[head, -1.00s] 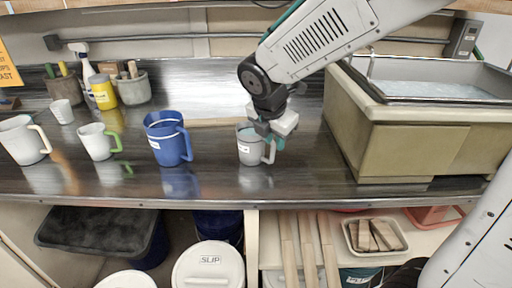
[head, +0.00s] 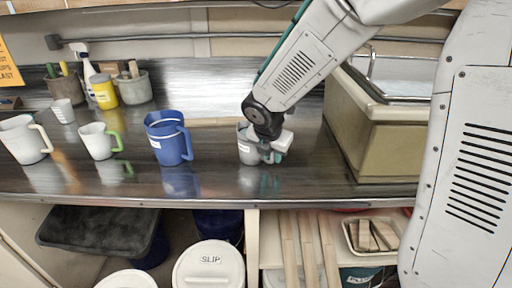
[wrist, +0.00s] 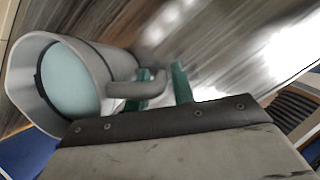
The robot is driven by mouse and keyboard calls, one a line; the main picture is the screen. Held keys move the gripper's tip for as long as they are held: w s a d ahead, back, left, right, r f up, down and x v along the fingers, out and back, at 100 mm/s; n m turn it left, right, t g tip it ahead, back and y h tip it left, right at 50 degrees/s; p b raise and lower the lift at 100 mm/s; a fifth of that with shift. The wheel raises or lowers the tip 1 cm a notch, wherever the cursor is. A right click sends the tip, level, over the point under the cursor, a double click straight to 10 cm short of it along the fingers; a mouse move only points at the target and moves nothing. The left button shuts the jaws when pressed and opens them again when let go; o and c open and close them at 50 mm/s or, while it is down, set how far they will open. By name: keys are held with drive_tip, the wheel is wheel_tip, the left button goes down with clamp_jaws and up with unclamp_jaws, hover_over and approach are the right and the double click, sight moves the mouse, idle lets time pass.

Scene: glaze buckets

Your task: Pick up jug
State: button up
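A grey jug (head: 246,150) with a white label stands upright on the dark counter (head: 310,165). In the wrist view the jug (wrist: 40,80) is at the left, with pale blue-green inside and its handle (wrist: 122,88) pointing right. My gripper (head: 272,156) is at the jug's right side, by the handle. In the wrist view its teal fingers (wrist: 163,90) stand apart, with the outer part of the handle between them. A gap shows beside the right finger. The gripper hides part of the handle in the head view.
A blue jug (head: 167,138) stands left of the grey jug. Further left are a white jug with a green handle (head: 96,142) and a white jug with a tan handle (head: 22,140). A large sink (head: 390,140) stands at the right.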

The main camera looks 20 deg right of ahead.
clamp_jaws()
idle(1.3)
